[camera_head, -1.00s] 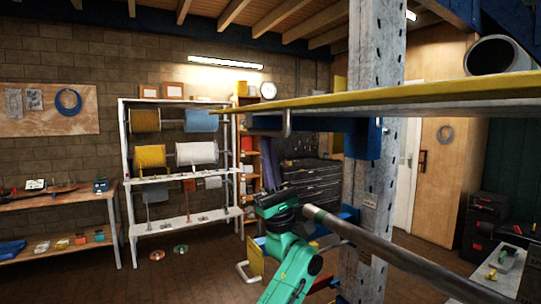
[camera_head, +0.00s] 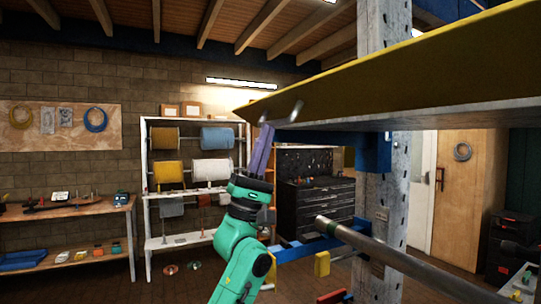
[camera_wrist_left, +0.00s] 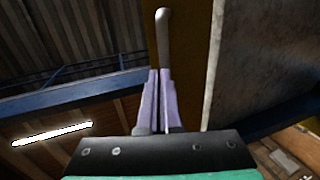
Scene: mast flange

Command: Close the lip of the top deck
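The top deck (camera_head: 470,117) comes in from the right at head height. Its lip (camera_head: 400,75) is a long dark panel with a yellow edge, slanting along the deck. A small grey bent handle (camera_head: 296,110) stands out near the lip's left end; it also shows in the left wrist view (camera_wrist_left: 163,35). My left gripper (camera_head: 267,130) points up under that end. Its purple fingers (camera_wrist_left: 159,75) are together with only a thin dark line between them, tips at the handle's lower end. I cannot tell whether they touch it. My right gripper is not in view.
A perforated grey mast (camera_head: 385,200) stands right of my left arm. A grey pipe (camera_head: 400,260) runs across the lower right, and a blue frame (camera_head: 295,252) lies below. Shelves with spools (camera_head: 190,172) and a workbench (camera_head: 70,210) stand well behind.

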